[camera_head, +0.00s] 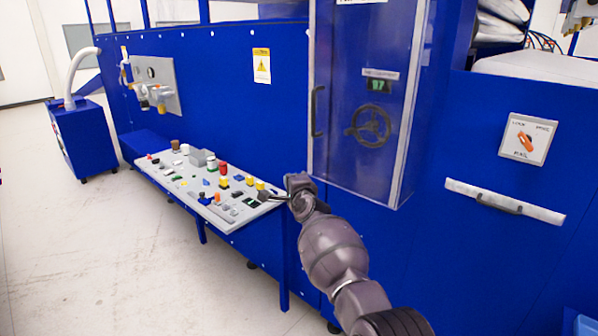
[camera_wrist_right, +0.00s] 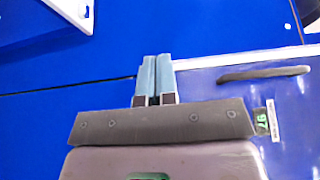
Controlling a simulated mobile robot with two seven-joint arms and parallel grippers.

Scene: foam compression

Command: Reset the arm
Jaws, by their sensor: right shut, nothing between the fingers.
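My right arm reaches in from the bottom right in the head view. Its gripper (camera_head: 266,197) is at the right end of the control panel, in front of the blue machine wall. Whether it touches the panel I cannot tell. In the right wrist view the two blue-grey fingers (camera_wrist_right: 156,76) are together, with nothing held between them. My left gripper is in neither view.
The sloped control panel (camera_head: 222,213) carries several coloured buttons and knobs. A clear-fronted cabinet (camera_head: 350,165) with a handle and handwheel stands right of my gripper. A rotary switch plate (camera_head: 527,139) and drawer handle (camera_head: 503,200) are farther right. The floor at left is open.

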